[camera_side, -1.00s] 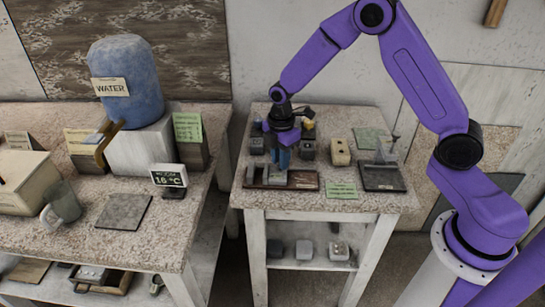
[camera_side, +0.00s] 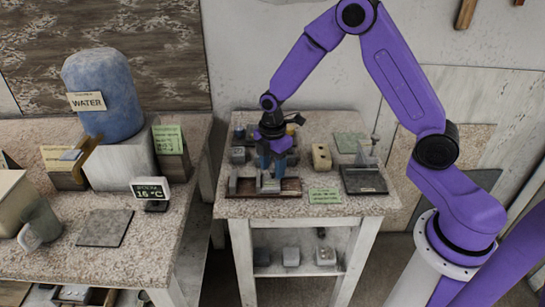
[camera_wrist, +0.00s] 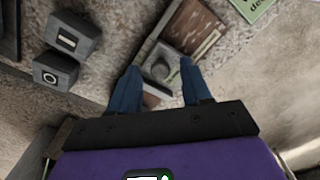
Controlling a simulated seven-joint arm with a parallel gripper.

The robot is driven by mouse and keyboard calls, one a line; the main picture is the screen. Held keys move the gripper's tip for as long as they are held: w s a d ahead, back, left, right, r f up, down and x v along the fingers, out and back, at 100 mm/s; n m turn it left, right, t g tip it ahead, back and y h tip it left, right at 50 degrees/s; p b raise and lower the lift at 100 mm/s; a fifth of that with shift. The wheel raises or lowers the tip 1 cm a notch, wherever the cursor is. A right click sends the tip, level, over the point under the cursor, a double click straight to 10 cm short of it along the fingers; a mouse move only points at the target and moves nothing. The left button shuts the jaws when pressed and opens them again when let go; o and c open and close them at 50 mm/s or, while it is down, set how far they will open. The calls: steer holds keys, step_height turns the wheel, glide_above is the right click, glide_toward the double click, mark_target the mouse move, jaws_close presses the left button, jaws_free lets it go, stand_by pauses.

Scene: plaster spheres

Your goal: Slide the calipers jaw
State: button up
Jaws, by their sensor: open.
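The calipers piece lies on the small table, with a brown base (camera_side: 291,187) and grey blocks (camera_side: 246,186) on it. In the wrist view a grey block with a round knob (camera_wrist: 161,68) sits on the brown wooden base (camera_wrist: 195,25); it looks like the sliding jaw. My gripper (camera_side: 272,172) points down over the base, with its blue fingers at the grey block. In the wrist view my gripper (camera_wrist: 158,72) is open, with one finger on each side of the knob. I cannot tell whether the fingers touch it.
Small dark blocks (camera_wrist: 73,37) stand beside the base. A beige block (camera_side: 321,157), a green label (camera_side: 325,194) and a dark plate with an upright piece (camera_side: 364,181) are to the right. A larger table with a blue water jug (camera_side: 103,95) stands at the left.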

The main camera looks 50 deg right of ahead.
mark_target(273, 170)
step_height(273, 170, up, 17)
steer(key=shift+r, duration=0.2)
stand_by(0.3)
steer(key=shift+s, duration=0.1)
steer(key=s+f+m, duration=0.3)
steer(key=s+m, duration=0.2)
steer(key=s, duration=2.5)
steer(key=shift+a, duration=0.45)
